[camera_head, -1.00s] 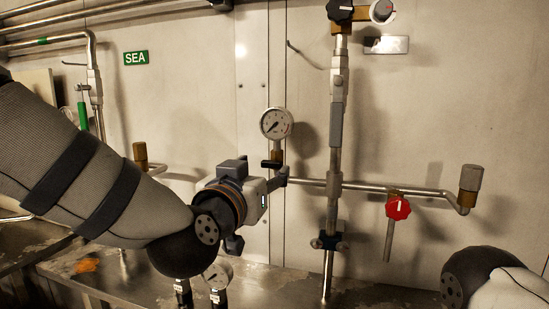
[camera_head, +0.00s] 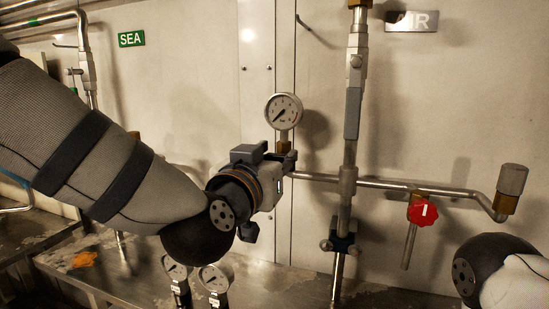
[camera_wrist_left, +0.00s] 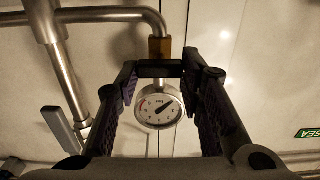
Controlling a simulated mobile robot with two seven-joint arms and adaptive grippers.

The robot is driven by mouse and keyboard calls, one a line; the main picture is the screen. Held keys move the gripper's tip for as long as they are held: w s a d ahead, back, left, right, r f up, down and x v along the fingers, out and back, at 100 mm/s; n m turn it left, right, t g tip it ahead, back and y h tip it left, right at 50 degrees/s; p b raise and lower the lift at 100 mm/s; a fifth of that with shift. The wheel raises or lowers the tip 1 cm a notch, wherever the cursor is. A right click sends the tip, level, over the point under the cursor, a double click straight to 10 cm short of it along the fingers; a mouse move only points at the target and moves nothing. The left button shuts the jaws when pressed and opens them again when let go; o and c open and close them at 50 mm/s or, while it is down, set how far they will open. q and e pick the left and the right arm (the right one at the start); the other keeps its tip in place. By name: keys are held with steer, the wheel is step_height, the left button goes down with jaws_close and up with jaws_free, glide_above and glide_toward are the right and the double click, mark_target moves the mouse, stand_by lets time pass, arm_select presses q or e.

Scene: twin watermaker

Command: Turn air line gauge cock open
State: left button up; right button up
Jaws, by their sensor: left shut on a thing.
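The round white gauge (camera_head: 284,110) sits on a brass fitting at the left end of the horizontal pipe. It also shows in the left wrist view (camera_wrist_left: 159,106), between my fingers and beyond them. The cock's black bar handle (camera_wrist_left: 160,69) lies across the line below the brass fitting (camera_wrist_left: 160,48) in that view. My left gripper (camera_head: 287,158) is at the gauge's base, and its fingers (camera_wrist_left: 161,72) are shut on the two ends of the handle. In the head view the gripper hides most of the handle. My right gripper is out of view.
A vertical pipe (camera_head: 354,100) stands right of the gauge. A red knob (camera_head: 422,212) and a brass-based fitting (camera_head: 512,180) sit on the horizontal pipe farther right. Two small gauges (camera_head: 215,278) stand below my left gripper. A green SEA sign (camera_head: 131,39) is on the wall.

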arm_select(q)
steer(key=shift+f, duration=0.1)
steer(key=n, duration=0.5)
steer(key=shift+w+a, duration=0.1)
steer(key=n, duration=0.4)
steer(key=shift+a+f+n, duration=0.1)
steer(key=shift+n, duration=4.2)
steer(key=o, duration=0.9)
steer(key=shift+o, duration=1.3)
steer(key=shift+w+d, duration=0.15)
steer(key=shift+d, duration=0.05)
